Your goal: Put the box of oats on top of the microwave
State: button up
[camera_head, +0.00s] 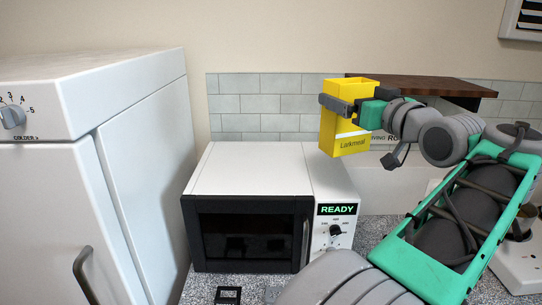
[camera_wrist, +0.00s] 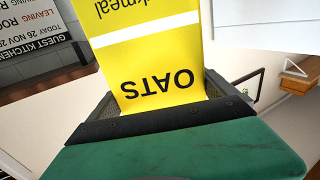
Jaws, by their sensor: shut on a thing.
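The yellow box of oats (camera_head: 345,143) is held upright in my gripper (camera_head: 352,104), above the right rear part of the microwave in the head view. My gripper is shut on the box; in the wrist view the box (camera_wrist: 155,70) sits between the fingers, with the word OATS showing. The white microwave (camera_head: 250,170) stands on the counter with a black door and a green READY display. Its top looks bare. Whether the box's base touches the microwave top cannot be told from this angle.
A white fridge (camera_head: 140,150) stands close on the left of the microwave. A tiled wall (camera_head: 260,105) is behind. A brown wooden shelf (camera_head: 425,86) is at the right behind my arm. A small dark item (camera_head: 228,295) lies on the speckled counter in front.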

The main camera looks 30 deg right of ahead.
jog(key=w+f+p, duration=0.6)
jog(key=w+f, duration=0.6)
jog(key=w, duration=0.1)
jog(key=shift+w+d+f, duration=0.2)
jog(key=shift+w+f, duration=0.05)
jog(key=shift+f, duration=0.15)
jog(key=shift+f, duration=0.2)
jog(key=o, duration=1.6)
jog(key=shift+o, duration=0.6)
